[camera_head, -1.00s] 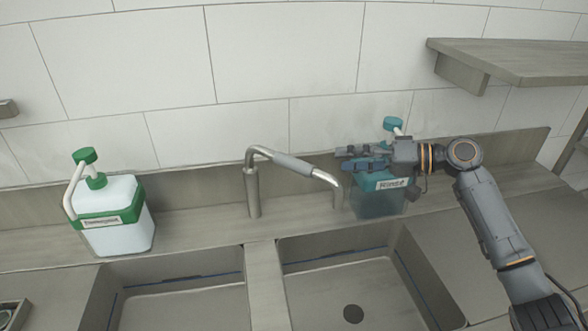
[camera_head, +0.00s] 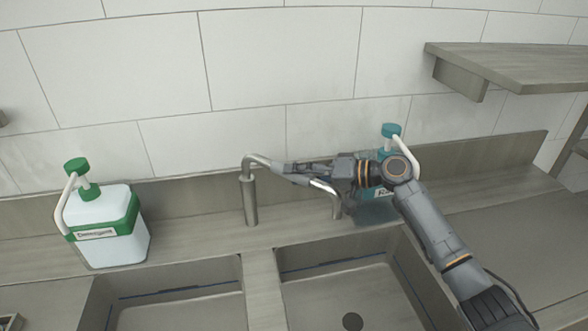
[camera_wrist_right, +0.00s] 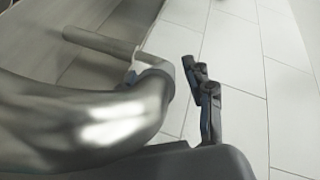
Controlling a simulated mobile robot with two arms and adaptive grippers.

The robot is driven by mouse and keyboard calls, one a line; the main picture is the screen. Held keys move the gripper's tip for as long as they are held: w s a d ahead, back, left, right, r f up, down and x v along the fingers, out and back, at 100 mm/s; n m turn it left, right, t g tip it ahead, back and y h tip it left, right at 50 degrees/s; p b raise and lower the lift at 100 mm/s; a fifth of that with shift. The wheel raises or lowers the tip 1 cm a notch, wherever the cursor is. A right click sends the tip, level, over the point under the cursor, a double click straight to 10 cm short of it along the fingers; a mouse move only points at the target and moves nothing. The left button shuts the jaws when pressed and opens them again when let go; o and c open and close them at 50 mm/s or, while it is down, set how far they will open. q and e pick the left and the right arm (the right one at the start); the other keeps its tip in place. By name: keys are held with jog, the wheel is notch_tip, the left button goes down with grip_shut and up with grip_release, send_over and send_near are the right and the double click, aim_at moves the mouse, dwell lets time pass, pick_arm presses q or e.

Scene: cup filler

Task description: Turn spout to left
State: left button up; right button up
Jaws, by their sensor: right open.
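The metal spout (camera_head: 326,187) rises from a post (camera_head: 250,203) behind the divider between two sinks. It bends right, with its outlet over the rear edge of the right sink. My right gripper (camera_head: 290,169) is open at the spout's middle, overlapping the grey sleeve in the head view; contact is unclear there. In the right wrist view the spout (camera_wrist_right: 90,120) fills the lower left, very near, and a finger of the gripper (camera_wrist_right: 206,100) stands just right of it. The other finger is not clearly seen. My left gripper is not in view.
A white and green detergent bottle (camera_head: 104,228) stands left of the spout. A teal rinse bottle (camera_head: 376,212) stands right, partly hidden by my right arm. A tiled wall (camera_head: 240,60) is behind, and a shelf (camera_head: 520,65) is at upper right.

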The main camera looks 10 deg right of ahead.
jog(key=shift+w+a+f, duration=0.1)
jog(key=shift+w+a, duration=0.15)
jog(key=shift+a, duration=0.3)
grip_shut()
